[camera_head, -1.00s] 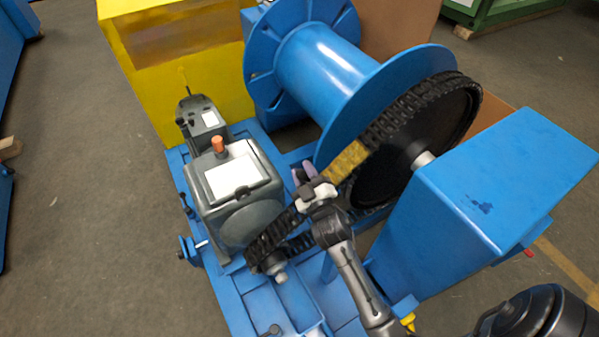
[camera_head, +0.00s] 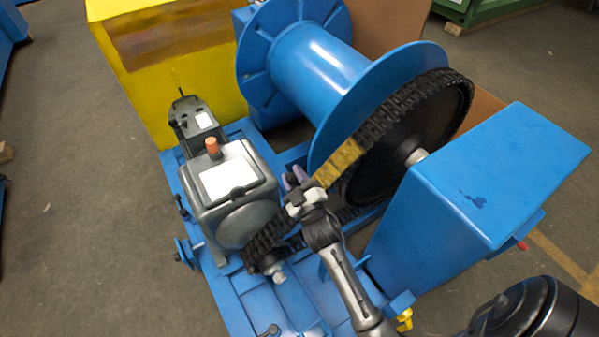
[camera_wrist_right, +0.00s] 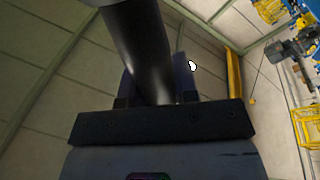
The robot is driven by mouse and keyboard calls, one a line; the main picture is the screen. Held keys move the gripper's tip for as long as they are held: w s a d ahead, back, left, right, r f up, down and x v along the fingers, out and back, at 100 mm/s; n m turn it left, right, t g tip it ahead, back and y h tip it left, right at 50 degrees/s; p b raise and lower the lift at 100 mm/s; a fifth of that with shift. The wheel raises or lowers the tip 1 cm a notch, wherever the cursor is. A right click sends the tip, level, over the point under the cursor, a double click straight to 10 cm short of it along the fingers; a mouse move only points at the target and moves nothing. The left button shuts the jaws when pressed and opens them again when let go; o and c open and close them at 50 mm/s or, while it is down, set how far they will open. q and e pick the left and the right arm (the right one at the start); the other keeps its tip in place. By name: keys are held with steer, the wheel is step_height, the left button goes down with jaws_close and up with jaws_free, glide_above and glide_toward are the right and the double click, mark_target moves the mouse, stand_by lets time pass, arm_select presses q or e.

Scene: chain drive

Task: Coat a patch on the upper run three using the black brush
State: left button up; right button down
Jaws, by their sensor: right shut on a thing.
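The upper run of the dark chain (camera_head: 378,128) climbs from the small sprocket near the grey gearbox to the big black wheel. A yellow patch (camera_head: 338,163) lies along this run, just above my right gripper. My right gripper (camera_head: 297,181) is beside the lower part of the upper run and has purplish fingertips. In the right wrist view it is shut on a dark round handle (camera_wrist_right: 137,45), which looks to be the black brush. The brush's tip is hidden in both views, so I cannot tell whether it touches the chain. My left gripper is not in view.
The grey gearbox (camera_head: 230,190) with an orange cap stands left of my gripper. A blue drum (camera_head: 320,65) rises behind, and a blue housing (camera_head: 490,180) stands at right. A yellow box (camera_head: 165,65) is at the back left. Open floor (camera_head: 85,190) lies to the left.

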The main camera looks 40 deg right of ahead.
steer(key=shift+a+f, duration=0.2)
steer(key=shift+r, duration=0.15)
steer(key=shift+w+a+r+p, duration=0.1)
steer(key=shift+a+r+p, duration=0.15)
steer(key=shift+r+p, duration=0.25)
steer(key=shift+w+a+r+p, duration=0.1)
steer(key=shift+a+r+p, duration=0.45)
steer(key=shift+r, duration=0.1)
steer(key=shift+w+a+r+p, duration=0.25)
steer(key=shift+a+r+p, duration=0.6)
steer(key=shift+a+r, duration=0.25)
steer(key=shift+r, duration=0.1)
